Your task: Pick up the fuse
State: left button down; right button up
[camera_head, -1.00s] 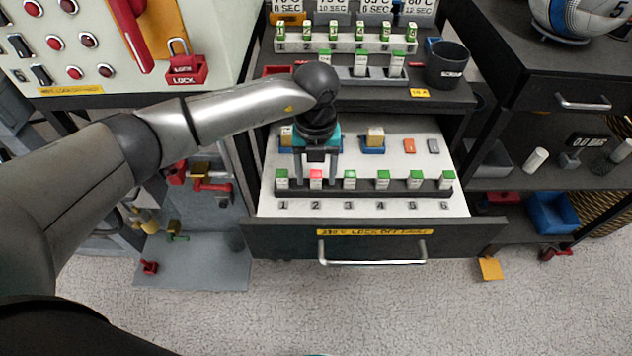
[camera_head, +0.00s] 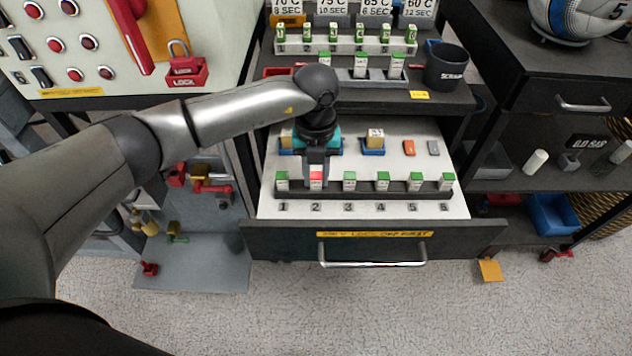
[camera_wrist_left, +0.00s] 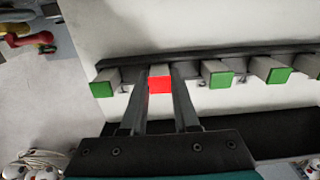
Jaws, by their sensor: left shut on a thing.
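The fuse with a red top (camera_head: 316,177) stands upright in slot 2 of the dark fuse rail (camera_head: 365,190) in the open drawer. It also shows between the fingers in the left wrist view (camera_wrist_left: 159,80). My left gripper (camera_head: 316,170) points down and is shut on this red fuse, one finger on each side. The fuse's lower part is hidden in the rail. Green-topped fuses (camera_head: 383,180) stand in the other slots, the nearest ones close to each finger. My right gripper is not in view.
The drawer front (camera_head: 370,240) with its handle lies nearer to me. Small blocks on blue bases (camera_head: 373,142) and small orange and grey parts lie behind the rail. A dark scrap cup (camera_head: 446,66) and another fuse rack (camera_head: 345,44) stand on the shelf above.

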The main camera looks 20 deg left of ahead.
aim_at(316, 175)
pick_arm(q)
notch_tip(316, 175, up, 20)
jog(key=p, duration=0.3)
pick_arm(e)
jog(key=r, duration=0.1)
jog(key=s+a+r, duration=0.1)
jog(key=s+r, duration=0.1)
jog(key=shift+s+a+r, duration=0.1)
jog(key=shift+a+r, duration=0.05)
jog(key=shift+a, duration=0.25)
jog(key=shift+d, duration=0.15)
pick_arm(q)
jog(key=shift+r+p, duration=0.1)
jog(key=shift+p, duration=0.25)
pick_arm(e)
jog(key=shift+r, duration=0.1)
